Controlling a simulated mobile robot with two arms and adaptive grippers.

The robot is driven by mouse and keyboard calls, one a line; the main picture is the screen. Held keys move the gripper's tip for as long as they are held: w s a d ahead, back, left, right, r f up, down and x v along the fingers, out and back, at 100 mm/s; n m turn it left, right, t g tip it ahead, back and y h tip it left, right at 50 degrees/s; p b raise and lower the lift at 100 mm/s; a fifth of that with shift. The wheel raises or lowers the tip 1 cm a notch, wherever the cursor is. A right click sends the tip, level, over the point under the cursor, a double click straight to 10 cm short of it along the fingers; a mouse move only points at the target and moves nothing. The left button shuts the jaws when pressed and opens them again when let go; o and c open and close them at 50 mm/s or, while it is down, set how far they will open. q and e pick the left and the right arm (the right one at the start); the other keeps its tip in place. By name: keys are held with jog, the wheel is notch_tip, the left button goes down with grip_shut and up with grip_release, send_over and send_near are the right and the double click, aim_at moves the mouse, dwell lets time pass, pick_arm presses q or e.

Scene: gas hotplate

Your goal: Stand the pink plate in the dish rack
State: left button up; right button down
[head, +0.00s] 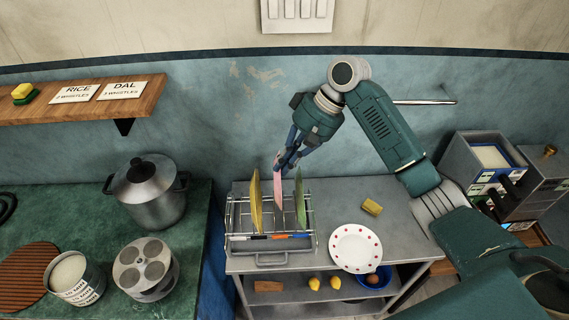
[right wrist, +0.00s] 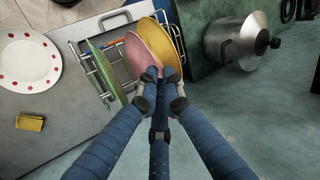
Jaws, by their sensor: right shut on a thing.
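The pink plate (head: 278,188) stands nearly upright in the dish rack (head: 252,243), between a yellow plate (head: 256,205) on its left and a green plate (head: 300,203) on its right. My right gripper (head: 284,164) is shut on the upper edge of the pink plate. In the right wrist view the fingers (right wrist: 160,85) meet at the rim of the pink plate (right wrist: 148,55), with the green plate (right wrist: 106,72) and yellow plate (right wrist: 163,42) on either side. The rack wires hide its lower edge. My left gripper is not in view.
A white plate with red dots (head: 355,248) and a yellow sponge (head: 372,206) lie on the grey counter right of the rack. A steel pot (head: 150,196) stands on the green counter at left. A wooden shelf (head: 140,97) juts from the wall.

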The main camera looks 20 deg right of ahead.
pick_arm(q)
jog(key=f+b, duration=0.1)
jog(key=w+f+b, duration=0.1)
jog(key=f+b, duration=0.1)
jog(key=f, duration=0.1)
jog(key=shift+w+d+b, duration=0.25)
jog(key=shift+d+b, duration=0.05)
pick_arm(e)
notch_tip(320, 180, down, 10)
jog(key=shift+r, duration=0.25)
dwell(0.4)
